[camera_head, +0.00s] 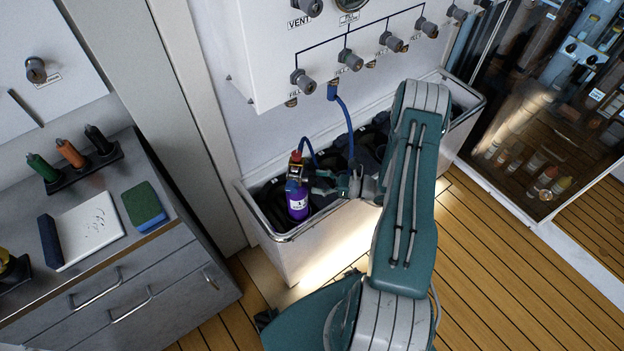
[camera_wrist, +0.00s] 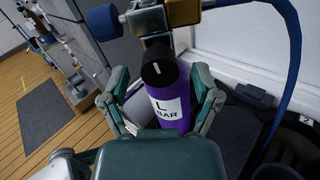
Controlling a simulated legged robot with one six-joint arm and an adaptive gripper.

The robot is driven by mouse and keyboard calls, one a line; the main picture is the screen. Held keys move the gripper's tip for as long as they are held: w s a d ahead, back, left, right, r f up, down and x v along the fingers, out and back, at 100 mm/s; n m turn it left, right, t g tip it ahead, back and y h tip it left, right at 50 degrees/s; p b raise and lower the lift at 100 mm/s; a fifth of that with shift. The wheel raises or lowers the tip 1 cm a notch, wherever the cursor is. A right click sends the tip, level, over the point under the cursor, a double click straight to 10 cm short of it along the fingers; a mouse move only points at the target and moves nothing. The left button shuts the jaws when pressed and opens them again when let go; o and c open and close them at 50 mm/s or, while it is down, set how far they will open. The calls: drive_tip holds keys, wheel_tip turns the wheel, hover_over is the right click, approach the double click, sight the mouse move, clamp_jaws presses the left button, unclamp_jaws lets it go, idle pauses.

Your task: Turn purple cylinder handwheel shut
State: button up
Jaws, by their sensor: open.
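The purple cylinder (camera_head: 298,201) stands in the left end of a white trough, with a brass valve fitting (camera_head: 296,172) and a small red part (camera_head: 296,156) on top. In the wrist view, the purple cylinder (camera_wrist: 170,100) has a black shoulder and a white label, with the brass fitting (camera_wrist: 150,20) above it. A round blue knob (camera_wrist: 103,20) sticks out left of the fitting; I cannot tell whether it or the red part is the handwheel. My gripper (camera_wrist: 160,88) is open, its fingers on either side of the cylinder in this view. Contact cannot be told.
A blue hose (camera_head: 345,120) runs from the wall panel (camera_head: 270,50) to the cylinder's valve area. Dark cylinders fill the rest of the trough (camera_head: 262,232). A counter (camera_head: 180,245) with tools stands left. Wooden floor (camera_head: 500,260) is clear at right.

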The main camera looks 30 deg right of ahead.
drive_tip(key=shift+x, duration=1.1)
drive_tip(key=shift+d, duration=0.15)
drive_tip(key=shift+c, duration=0.9)
clamp_jaws()
drive_tip(key=shift+m, duration=0.9)
